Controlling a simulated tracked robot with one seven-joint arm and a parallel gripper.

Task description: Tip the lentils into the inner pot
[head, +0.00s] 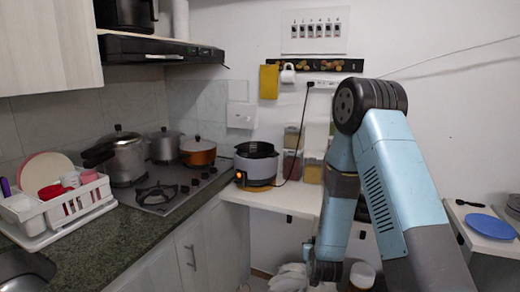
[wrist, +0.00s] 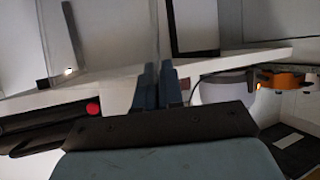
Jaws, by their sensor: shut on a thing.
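The cooker (head: 256,170) stands on the white counter at mid-picture in the head view, with a dark opening on top. Its inner pot cannot be told apart clearly. Its pale body (wrist: 226,89) also shows right of the fingers in the wrist view, beside an orange part. I cannot make out any lentils. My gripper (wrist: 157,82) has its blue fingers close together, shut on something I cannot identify. In the head view my arm reaches down to the lower edge, right of the cooker and below counter height; the fingertips are not clear there.
Several clear food containers (head: 302,168) stand against the wall right of the cooker. A stove with an orange pot (head: 198,152) is on the left, with a white dish rack (head: 62,210). A lidded jar (head: 362,275) and pale objects (head: 290,277) sit low near my arm.

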